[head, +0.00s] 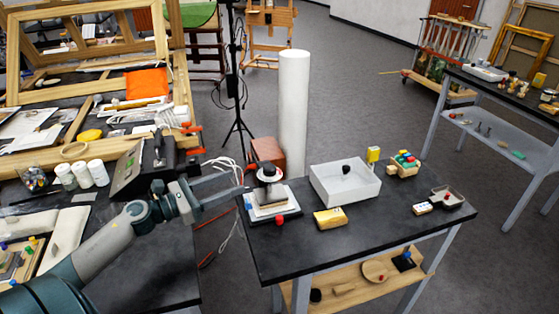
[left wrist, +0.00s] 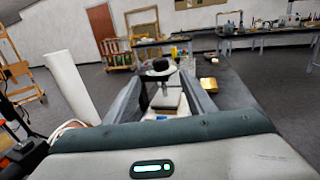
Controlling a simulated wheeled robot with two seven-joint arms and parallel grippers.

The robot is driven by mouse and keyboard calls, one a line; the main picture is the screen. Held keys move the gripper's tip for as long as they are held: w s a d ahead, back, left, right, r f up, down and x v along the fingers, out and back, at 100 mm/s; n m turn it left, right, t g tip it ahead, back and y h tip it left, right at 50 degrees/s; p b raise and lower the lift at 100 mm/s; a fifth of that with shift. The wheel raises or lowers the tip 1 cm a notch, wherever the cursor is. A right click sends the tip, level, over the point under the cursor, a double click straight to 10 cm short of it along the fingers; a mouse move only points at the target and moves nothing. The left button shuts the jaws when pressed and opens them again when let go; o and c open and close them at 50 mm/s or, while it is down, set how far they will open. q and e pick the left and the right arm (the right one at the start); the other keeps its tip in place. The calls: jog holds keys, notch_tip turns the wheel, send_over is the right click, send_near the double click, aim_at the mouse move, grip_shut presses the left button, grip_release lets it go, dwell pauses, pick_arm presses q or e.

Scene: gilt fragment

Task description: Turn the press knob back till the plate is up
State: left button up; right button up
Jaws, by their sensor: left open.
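The small press (head: 268,203) stands at the near left corner of the dark table. Its round knob (head: 269,173), dark with a pale middle, tops a short post. The plate (head: 271,195) is under the knob, close over a pale block on the base; I cannot tell if they touch. My left gripper (head: 238,182) is open and empty, left of the press and apart from it. In the left wrist view the knob (left wrist: 160,69) and the pale plate area (left wrist: 166,101) show ahead between the two fingers. My right gripper is not in view.
A red piece (head: 280,220) is at the press's front edge. A yellow block (head: 330,218) and a white box (head: 345,183) stand to its right. A white column (head: 293,110) rises behind the press. Cables hang in the gap between the benches.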

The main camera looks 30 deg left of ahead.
aim_at(278, 171)
pick_arm(q)
jog(key=shift+d, duration=0.1)
jog(key=p+x, duration=0.6)
jog(key=x, duration=1)
jog(key=shift+w+r+p, duration=0.15)
jog(key=shift+w+p, duration=0.1)
jog(key=shift+p, duration=0.05)
jog(key=shift+w+d, duration=0.25)
jog(key=shift+w, duration=0.15)
jog(key=shift+c, duration=0.4)
jog(key=c, duration=1)
